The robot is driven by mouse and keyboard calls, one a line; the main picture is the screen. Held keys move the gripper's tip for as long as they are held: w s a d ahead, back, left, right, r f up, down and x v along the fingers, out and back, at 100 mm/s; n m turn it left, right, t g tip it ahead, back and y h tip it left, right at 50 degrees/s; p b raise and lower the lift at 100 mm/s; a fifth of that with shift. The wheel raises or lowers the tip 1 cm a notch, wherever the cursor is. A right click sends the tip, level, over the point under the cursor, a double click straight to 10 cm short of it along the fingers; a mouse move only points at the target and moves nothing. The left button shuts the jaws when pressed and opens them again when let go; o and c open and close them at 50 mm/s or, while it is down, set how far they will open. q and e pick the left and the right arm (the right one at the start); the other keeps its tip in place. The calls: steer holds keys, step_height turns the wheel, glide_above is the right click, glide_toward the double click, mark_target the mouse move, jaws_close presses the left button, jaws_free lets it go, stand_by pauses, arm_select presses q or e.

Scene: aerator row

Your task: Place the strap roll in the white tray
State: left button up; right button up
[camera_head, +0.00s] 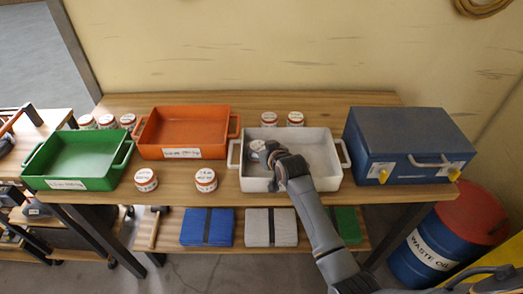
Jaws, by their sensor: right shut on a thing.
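A white tray (334,181) with side handles stands on the wooden bench. My right gripper (268,158) is over the left part of this tray, its arm coming in from the lower right. It is shut on a small round white roll (257,146) with a label on top, which I take to be the strap roll. The roll is within the tray's outline, near its left wall. The gripper partly hides it, and I cannot tell whether it touches the tray floor. My left gripper is not in view.
Similar rolls stand in front (206,180), behind the white tray (295,119) and at the left (107,121). An orange tray (190,112) and a green tray (75,185) look empty. A blue case (408,135) stands close on the right. A waste oil drum (440,245) is below.

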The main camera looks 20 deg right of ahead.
steer(key=shift+s+r, duration=0.1)
steer(key=shift+s, duration=0.05)
steer(key=o, duration=1)
steer(key=shift+f, duration=0.2)
steer(key=shift+o, duration=0.2)
steer(key=shift+r, duration=0.25)
steer(key=v, duration=1.2)
steer(key=shift+b, duration=0.45)
